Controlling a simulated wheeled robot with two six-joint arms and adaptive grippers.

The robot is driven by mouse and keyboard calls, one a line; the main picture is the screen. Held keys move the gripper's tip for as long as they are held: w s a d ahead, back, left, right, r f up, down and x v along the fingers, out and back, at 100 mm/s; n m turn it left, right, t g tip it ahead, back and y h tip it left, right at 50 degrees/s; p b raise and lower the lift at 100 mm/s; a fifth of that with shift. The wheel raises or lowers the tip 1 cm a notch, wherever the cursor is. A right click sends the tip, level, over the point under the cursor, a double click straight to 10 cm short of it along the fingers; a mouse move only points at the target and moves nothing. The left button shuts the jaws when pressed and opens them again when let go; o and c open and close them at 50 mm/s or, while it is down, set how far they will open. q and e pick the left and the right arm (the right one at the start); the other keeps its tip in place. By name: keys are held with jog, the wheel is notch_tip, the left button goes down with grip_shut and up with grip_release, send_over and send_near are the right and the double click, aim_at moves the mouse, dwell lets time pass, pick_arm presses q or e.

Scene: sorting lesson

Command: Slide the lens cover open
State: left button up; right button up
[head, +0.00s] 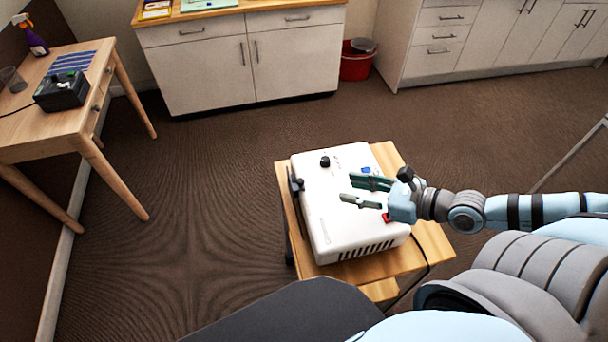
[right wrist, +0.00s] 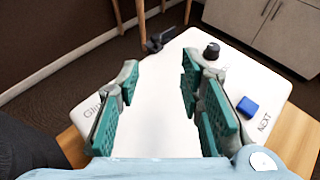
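A white box-shaped projector (head: 325,210) sits on a small wooden stand. A black part (head: 297,185), likely the lens cover, sticks out at its left side; whether it is open or closed cannot be told. It also shows beyond the fingers in the right wrist view (right wrist: 158,40). My right gripper (head: 350,188) is above the projector's top, its fingers apart with nothing between them, pointing left towards the black part and short of it. The white top shows between its fingers in the right wrist view (right wrist: 160,80). My left gripper is not in view.
The top bears a black knob (head: 324,161), a blue button (head: 365,171) and a red switch (head: 386,217). The wooden stand (head: 432,247) has a cable at its right. A desk (head: 35,130) stands at left, cabinets (head: 210,75) behind. Carpet left of the stand is clear.

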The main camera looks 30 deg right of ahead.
aim_at(302, 181)
jog(key=shift+y, duration=0.3)
jog(key=b+x, duration=0.5)
jog(key=shift+s+a+f, duration=0.1)
jog(key=shift+a+f, duration=0.25)
jog(key=shift+a, duration=0.05)
jog(key=x, duration=0.2)
jog(key=b+x, duration=0.1)
jog(key=x, duration=0.1)
jog(key=b+x, duration=0.1)
jog(key=x, duration=0.1)
jog(key=shift+w+d, duration=0.2)
jog(key=shift+w, duration=0.15)
jog(key=shift+w+a, duration=0.2)
jog(key=shift+w, duration=0.1)
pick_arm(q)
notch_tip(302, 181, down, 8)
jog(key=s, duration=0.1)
pick_arm(e)
jog(key=shift+s+a, duration=0.1)
jog(key=shift+a, duration=0.05)
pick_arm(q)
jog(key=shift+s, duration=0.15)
pick_arm(e)
jog(key=c, duration=0.7)
grip_shut()
